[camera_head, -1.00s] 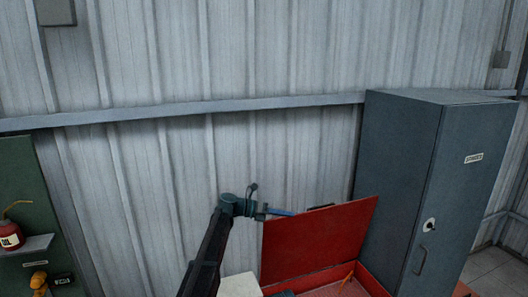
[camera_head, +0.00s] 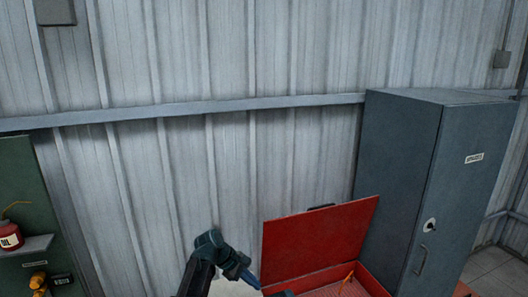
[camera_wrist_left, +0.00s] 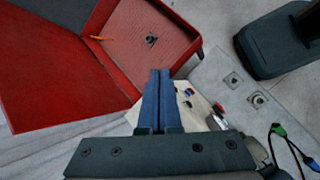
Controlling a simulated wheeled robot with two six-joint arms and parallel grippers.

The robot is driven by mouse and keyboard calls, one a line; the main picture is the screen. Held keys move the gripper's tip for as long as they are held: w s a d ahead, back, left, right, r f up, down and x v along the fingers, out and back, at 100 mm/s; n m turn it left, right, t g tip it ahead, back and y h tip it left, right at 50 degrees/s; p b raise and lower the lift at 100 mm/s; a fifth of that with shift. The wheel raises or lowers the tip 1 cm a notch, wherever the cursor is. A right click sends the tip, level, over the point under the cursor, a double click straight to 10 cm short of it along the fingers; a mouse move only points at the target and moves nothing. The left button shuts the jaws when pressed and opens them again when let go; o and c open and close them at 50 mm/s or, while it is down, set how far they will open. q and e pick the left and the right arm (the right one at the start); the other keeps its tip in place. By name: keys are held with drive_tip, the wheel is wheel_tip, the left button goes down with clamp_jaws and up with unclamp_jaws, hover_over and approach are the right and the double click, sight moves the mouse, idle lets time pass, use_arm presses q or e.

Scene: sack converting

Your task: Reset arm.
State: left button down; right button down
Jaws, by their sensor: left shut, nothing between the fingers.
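My left gripper (camera_head: 251,281) is low in the middle of the head view, beside the left side of the open red box (camera_head: 372,281). Its blue fingers point down and to the right. In the left wrist view the two fingers of this left gripper (camera_wrist_left: 159,75) lie together with nothing between them. Below them is a pale surface with small coloured bits (camera_wrist_left: 188,100), too small to name. My right gripper is not in view.
The red box's raised lid (camera_head: 318,243) stands behind the gripper. An orange-handled tool (camera_wrist_left: 101,38) lies in the box. A tall grey cabinet (camera_head: 405,190) stands at right. A green panel (camera_head: 22,180) with a red oil can (camera_head: 10,236) is at far left.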

use_arm(q)
drive_tip(key=s+a+f+m+y, duration=0.2)
drive_tip(key=s+a+m+y, duration=0.2)
drive_tip(key=s+a+m, duration=0.4)
drive_tip(key=s+a+f+m+y, duration=0.25)
drive_tip(key=s+a+m, duration=0.3)
drive_tip(key=s, duration=0.45)
drive_tip(key=s+d+f+m+b, duration=0.1)
drive_tip(key=d+f+b, duration=0.2)
drive_tip(key=f+b, duration=0.4)
drive_tip(key=s+d+f+m+y+b, duration=0.1)
drive_tip(key=d+f+b, duration=0.3)
drive_tip(key=f+b, duration=0.4)
drive_tip(key=s+d+f+m+g+b, duration=0.1)
drive_tip(key=s+d+f+b, duration=0.2)
drive_tip(key=f+b, duration=0.5)
drive_tip(key=shift+s+d+y+b, duration=0.25)
drive_tip(key=shift+d+y+b, duration=0.1)
drive_tip(key=shift+b, duration=0.05)
